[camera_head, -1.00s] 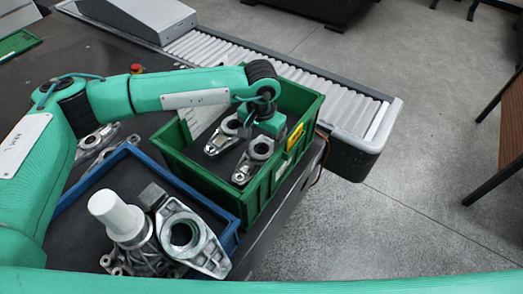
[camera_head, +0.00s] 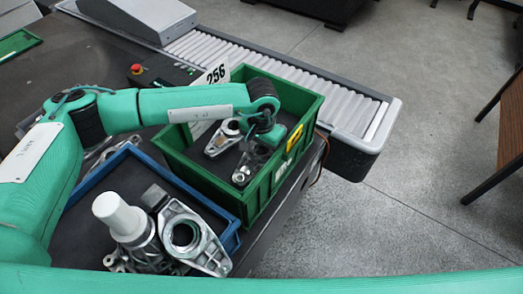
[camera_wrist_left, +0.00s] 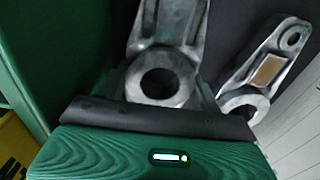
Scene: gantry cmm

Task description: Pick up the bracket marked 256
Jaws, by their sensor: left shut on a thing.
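Two grey metal brackets lie in the green crate (camera_head: 222,186). My left gripper (camera_head: 264,138) reaches down into the crate and is shut on the nearer bracket (camera_head: 243,172), which also shows in the left wrist view (camera_wrist_left: 168,75). The gripper hides part of this bracket in the head view; its large ring lies at the gripper in the wrist view. The other bracket (camera_head: 222,139) lies to the left of it, apart from the gripper, and shows at the right of the wrist view (camera_wrist_left: 266,70). A white card marked 256 (camera_head: 217,74) stands at the crate's back-left wall. I read no number on either bracket.
A blue tray (camera_head: 226,222) in front holds a large bracket casting (camera_head: 208,250) and a part with a white cylinder (camera_head: 118,214). A roller conveyor (camera_head: 338,98) runs behind the crate. A red button (camera_head: 136,69) sits on the table behind my left arm.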

